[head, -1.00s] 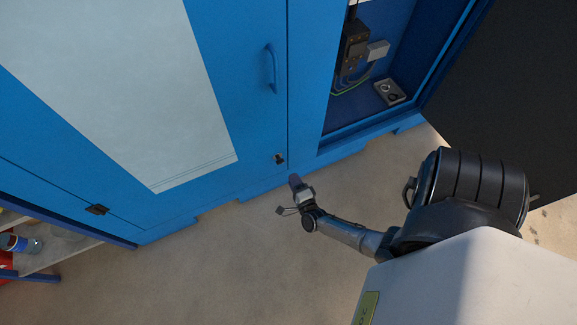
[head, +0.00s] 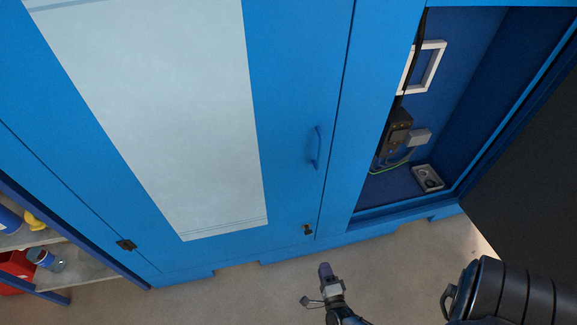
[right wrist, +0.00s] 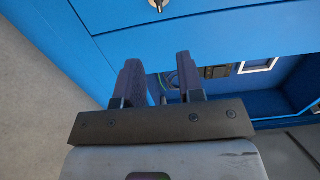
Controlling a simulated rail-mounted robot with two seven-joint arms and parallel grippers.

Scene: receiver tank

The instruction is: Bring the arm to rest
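My right gripper (head: 325,272) is low in the head view, in front of the blue cabinet's lower edge and over the floor. In the right wrist view its two dark fingers (right wrist: 159,65) stand apart with nothing between them, so it is open and empty. Part of my right arm runs off the bottom of the head view. My left gripper is in neither view.
A blue cabinet (head: 297,80) has a shut door with a handle (head: 315,148). Its right bay is open and holds a dark device (head: 397,132). A dark panel (head: 530,190) stands at right. Shelves with a bottle (head: 45,258) are at lower left. The floor (head: 250,295) is clear.

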